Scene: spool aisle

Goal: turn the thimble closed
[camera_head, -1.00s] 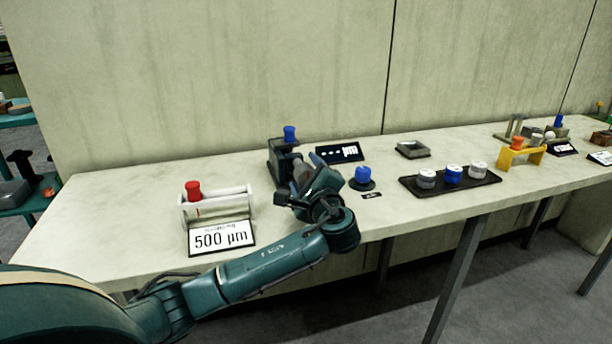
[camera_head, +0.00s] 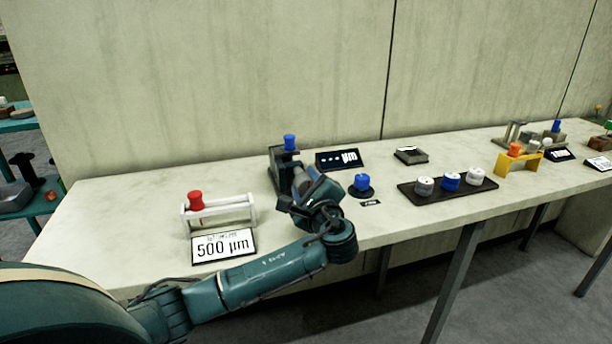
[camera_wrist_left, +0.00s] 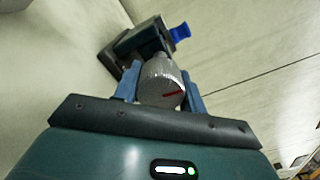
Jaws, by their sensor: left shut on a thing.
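The thimble (camera_wrist_left: 161,84) is a ridged silver cylinder with a red mark on its end face, seen in the left wrist view. It sits on a dark micrometer stand (camera_head: 281,158) with a blue knob (camera_head: 290,142) on top. My left gripper (camera_wrist_left: 160,90) is shut on the thimble, one finger on each side. In the head view the left gripper (camera_head: 306,184) reaches the stand from the front and partly hides the thimble. A dark display (camera_head: 338,159) beside the stand shows dots and "µm". My right gripper is not in view.
A white rack (camera_head: 219,211) with a red knob stands to the left, behind a "500 µm" sign (camera_head: 223,246). To the right are a blue knob on a dark base (camera_head: 362,184), a small grey tray (camera_head: 411,155) and a dark tray (camera_head: 408,190) with several spools.

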